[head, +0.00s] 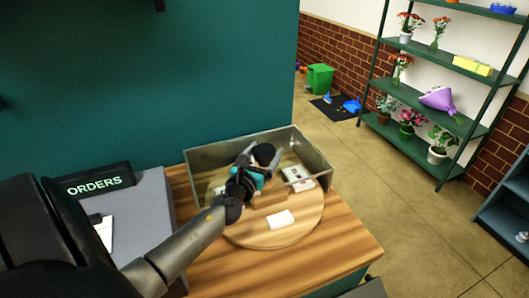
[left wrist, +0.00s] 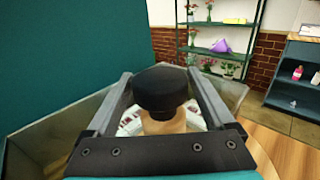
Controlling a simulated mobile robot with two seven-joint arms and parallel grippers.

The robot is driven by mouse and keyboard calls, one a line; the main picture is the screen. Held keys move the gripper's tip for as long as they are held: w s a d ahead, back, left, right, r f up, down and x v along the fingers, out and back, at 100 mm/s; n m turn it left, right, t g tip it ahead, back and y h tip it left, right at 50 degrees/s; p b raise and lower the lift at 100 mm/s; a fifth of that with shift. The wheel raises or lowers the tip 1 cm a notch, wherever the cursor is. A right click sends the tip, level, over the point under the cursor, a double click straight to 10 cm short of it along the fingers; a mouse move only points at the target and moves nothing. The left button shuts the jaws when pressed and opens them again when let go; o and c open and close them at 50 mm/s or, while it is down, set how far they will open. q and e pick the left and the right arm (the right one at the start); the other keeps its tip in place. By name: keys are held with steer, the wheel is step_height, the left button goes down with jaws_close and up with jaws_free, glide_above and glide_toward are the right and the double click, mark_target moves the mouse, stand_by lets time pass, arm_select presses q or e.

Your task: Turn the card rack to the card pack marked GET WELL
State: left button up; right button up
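The card rack is a round wooden turntable (head: 265,236) on the counter, with a black knob (head: 263,151) on its post. The knob also shows in the left wrist view (left wrist: 160,88) on a tan post. White card packs with dark and red marks (head: 297,178) sit around the post. A plain white block (head: 280,219) lies on the near side. No GET WELL marking is legible. My left gripper (head: 260,160) is over the rack, its fingers on either side of the knob with narrow gaps visible. The gripper partly hides the rack's left side. My right gripper is not in view.
A low grey walled enclosure (head: 235,146) surrounds the back and sides of the rack. The wooden counter (head: 345,245) is clear at front right. An ORDERS sign (head: 98,181) stands on a grey surface at left. A plant shelf (head: 420,100) stands far right.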

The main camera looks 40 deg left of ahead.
arm_select(q)
jaws_close()
stand_by(0.5)
